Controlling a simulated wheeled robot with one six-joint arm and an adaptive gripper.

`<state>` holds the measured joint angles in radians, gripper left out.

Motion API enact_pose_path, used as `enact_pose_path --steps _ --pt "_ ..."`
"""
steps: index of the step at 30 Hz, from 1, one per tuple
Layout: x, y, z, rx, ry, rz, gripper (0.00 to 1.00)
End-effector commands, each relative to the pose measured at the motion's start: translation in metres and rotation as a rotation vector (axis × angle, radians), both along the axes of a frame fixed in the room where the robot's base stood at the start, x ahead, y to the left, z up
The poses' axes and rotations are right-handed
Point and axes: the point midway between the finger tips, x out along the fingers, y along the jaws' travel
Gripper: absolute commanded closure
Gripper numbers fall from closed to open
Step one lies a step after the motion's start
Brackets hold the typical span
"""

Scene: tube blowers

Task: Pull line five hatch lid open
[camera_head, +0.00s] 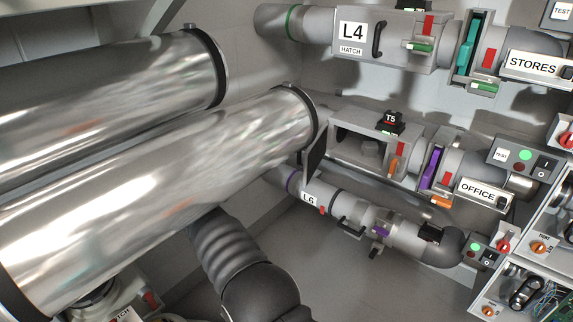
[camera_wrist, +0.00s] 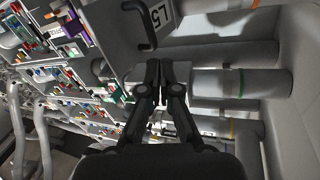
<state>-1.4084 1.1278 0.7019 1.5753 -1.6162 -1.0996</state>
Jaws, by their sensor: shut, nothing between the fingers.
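The line five hatch box (camera_head: 345,130) in the head view has an open front, and its dark inside shows. Its lid (camera_head: 315,150) stands swung out at the left side of the opening, seen nearly edge-on. In the wrist view the lid (camera_wrist: 112,22) fills the upper middle, with an upside-down L5 label and a dark bar handle (camera_wrist: 148,44). My gripper (camera_wrist: 159,64) is shut and empty, its fingertips just below the handle in the picture. Whether they touch the lid I cannot tell. My gripper does not show in the head view.
Above is the L4 pipe with its shut hatch (camera_head: 378,40). Below runs the L6 pipe (camera_head: 335,200) with its own handle. A black T5 tag (camera_head: 391,122) sits on top of the line five box. Switch boxes (camera_head: 525,158) stand at the right.

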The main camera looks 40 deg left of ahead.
Motion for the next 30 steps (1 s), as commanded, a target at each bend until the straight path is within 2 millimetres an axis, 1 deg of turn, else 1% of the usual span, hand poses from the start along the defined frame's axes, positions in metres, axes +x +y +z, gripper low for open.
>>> enact_pose_path --steps 2,11,21,24,27,30 --pt "0.0 -0.003 -0.003 0.114 -0.026 0.023 1.0" --pt "-0.001 -0.018 0.002 0.553 -0.094 0.108 1.0" --pt "-0.007 -0.046 -0.001 1.065 -0.117 0.189 1.0" --pt "-0.009 -0.054 -0.003 1.197 -0.112 0.203 1.0" --pt "-0.01 -0.061 -0.004 1.291 -0.109 0.211 1.0" --pt "-0.011 -0.064 -0.004 1.342 -0.106 0.216 1.0"
